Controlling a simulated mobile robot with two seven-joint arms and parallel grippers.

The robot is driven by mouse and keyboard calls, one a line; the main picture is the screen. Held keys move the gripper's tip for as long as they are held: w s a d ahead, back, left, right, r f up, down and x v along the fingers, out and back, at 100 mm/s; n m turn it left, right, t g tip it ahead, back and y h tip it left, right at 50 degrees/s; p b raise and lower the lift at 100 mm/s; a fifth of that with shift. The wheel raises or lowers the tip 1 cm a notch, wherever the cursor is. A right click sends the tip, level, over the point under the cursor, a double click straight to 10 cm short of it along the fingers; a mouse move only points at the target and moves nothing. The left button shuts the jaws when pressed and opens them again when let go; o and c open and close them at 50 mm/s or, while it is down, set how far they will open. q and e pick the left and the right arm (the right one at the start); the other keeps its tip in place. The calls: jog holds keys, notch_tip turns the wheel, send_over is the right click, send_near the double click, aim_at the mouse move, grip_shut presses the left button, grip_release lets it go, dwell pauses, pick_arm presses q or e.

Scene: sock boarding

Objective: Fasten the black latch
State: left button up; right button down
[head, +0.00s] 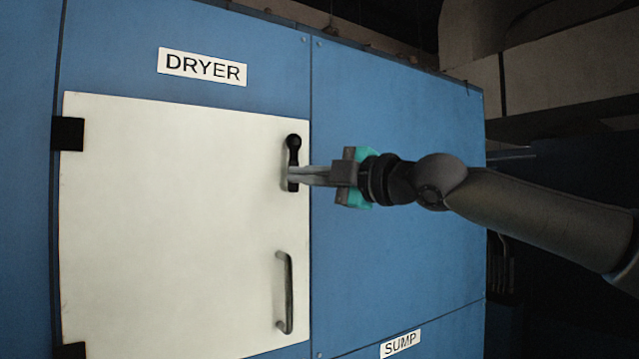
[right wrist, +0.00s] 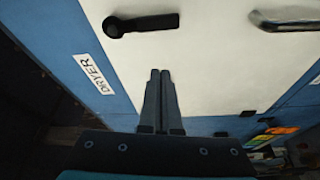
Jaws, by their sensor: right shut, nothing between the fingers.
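The black latch (head: 294,151) is near the right edge of the white dryer door (head: 180,230). Its lever stands upright, with the round knob at the top. In the right wrist view the latch (right wrist: 145,24) lies across the top, with its knob end to the left. My right gripper (head: 291,178) comes in from the right in the head view and covers part of the lower latch. Its fingers are shut together and empty. In the right wrist view the fingertips (right wrist: 160,75) point toward the latch, with a visible gap. My left gripper is not in view.
A dark bar handle (head: 286,292) is below the latch on the door; it also shows in the right wrist view (right wrist: 288,22). The white door looks closed in the blue cabinet (head: 400,110). Signs read DRYER (head: 202,67) and SUMP (head: 400,344). Black hinges are on the door's left.

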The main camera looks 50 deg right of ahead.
jog(key=shift+s, duration=1.65)
